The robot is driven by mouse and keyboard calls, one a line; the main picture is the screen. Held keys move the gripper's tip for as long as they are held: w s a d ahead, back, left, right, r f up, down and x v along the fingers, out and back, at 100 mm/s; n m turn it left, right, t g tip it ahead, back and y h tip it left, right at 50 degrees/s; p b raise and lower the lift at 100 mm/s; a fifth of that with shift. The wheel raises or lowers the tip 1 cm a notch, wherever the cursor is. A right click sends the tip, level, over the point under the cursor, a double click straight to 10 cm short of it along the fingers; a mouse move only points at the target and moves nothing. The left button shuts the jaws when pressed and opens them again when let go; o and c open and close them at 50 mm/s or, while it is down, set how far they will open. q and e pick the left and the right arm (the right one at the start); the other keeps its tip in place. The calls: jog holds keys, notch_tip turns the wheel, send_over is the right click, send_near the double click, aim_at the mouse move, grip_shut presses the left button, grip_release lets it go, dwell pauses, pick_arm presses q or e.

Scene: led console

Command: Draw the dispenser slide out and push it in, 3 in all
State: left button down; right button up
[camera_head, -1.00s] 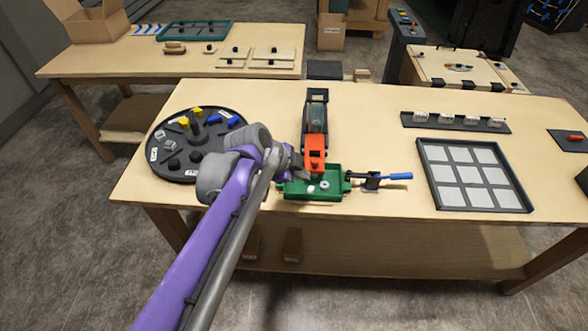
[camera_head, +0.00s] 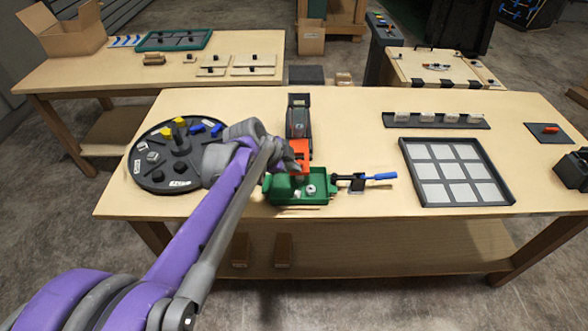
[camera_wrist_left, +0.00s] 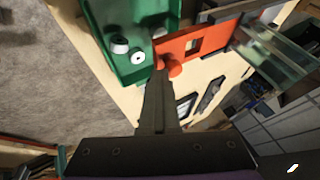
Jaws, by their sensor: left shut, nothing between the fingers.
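The dispenser (camera_head: 299,117) is a dark upright unit on the near table, with an orange slide (camera_head: 300,150) sticking out of its front. In the left wrist view the slide (camera_wrist_left: 195,42) shows a square opening and a round orange knob (camera_wrist_left: 174,68). A green tray (camera_head: 283,188) lies in front of the slide, and two small round pieces (camera_wrist_left: 120,45) lie in it. My left gripper (camera_head: 296,165) is shut and empty. Its fingertips (camera_wrist_left: 161,76) are close by the knob; I cannot tell whether they touch. It hides part of the slide in the head view. My right gripper is out of view.
A round black turntable (camera_head: 150,180) with coloured pieces stands left of the dispenser, under my left forearm. A blue-handled lever (camera_head: 378,177) is right of the tray. Farther right is a framed grid of pale squares (camera_head: 410,172). Bare tabletop lies behind the lever.

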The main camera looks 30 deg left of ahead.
pick_arm(q)
jog(key=w+a, duration=0.1)
jog(key=w, duration=0.2)
jog(key=w+a+p, duration=0.1)
jog(key=w+a, duration=0.3)
jog(key=w, duration=0.1)
jog(key=shift+w+a, duration=0.15)
jog(key=shift+w, duration=0.2)
jog(key=shift+r, duration=0.1)
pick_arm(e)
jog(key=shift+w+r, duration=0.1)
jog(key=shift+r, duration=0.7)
pick_arm(q)
jog(key=shift+a, duration=0.1)
